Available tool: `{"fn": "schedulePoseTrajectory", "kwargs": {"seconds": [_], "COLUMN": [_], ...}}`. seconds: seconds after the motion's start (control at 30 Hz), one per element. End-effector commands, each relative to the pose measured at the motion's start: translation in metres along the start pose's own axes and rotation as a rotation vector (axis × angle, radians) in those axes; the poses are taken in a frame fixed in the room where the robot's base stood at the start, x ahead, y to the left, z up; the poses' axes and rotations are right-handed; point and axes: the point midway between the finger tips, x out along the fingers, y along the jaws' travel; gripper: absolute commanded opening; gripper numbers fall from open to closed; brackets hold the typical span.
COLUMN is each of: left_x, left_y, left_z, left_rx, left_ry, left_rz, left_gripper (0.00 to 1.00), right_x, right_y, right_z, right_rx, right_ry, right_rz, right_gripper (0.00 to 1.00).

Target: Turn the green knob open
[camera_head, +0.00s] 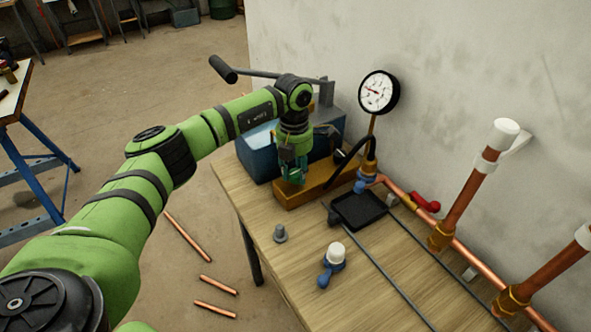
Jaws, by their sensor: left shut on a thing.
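My left arm reaches in from the left over the wooden bench (262,262). My left gripper (292,168) points down at the left end of an orange-brown block (318,186) on the bench. Its fingers are shut on a small green piece (291,178), apparently the green knob. The fingers and wrist hide most of it, so its turned position cannot be told. My right gripper is not in view.
A blue box (257,152) stands behind the gripper, with a black-ended lever (262,74) above it. A pressure gauge (379,92), black tray (359,210), red handle (426,202), white-capped blue valve (333,258) and copper pipes (462,208) are to the right.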

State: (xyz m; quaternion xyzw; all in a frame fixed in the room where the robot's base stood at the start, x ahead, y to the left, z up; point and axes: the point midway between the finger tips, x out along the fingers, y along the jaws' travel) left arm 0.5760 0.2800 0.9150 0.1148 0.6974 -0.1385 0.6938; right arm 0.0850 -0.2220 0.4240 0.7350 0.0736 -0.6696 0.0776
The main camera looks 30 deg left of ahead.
Motion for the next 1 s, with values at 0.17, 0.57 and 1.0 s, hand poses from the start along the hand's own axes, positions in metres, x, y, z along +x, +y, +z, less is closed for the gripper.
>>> {"fn": "schedulePoseTrajectory", "kwargs": {"seconds": [0.17,0.57,1.0], "left_x": [0.003,0.001,-0.054], "left_y": [-0.001,0.000,0.001], "left_z": [-0.002,-0.001,0.001], "left_rx": [-0.002,0.000,-0.001], "left_ry": [0.007,0.003,-0.002], "left_rz": [-0.002,-0.001,0.000], "left_gripper": [0.04,0.60,0.60], "right_x": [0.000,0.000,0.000], "right_y": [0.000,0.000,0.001], "right_z": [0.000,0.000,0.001], "right_rx": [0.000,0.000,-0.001], "right_ry": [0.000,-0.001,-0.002], "right_rz": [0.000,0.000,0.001], "right_gripper": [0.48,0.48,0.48]}}
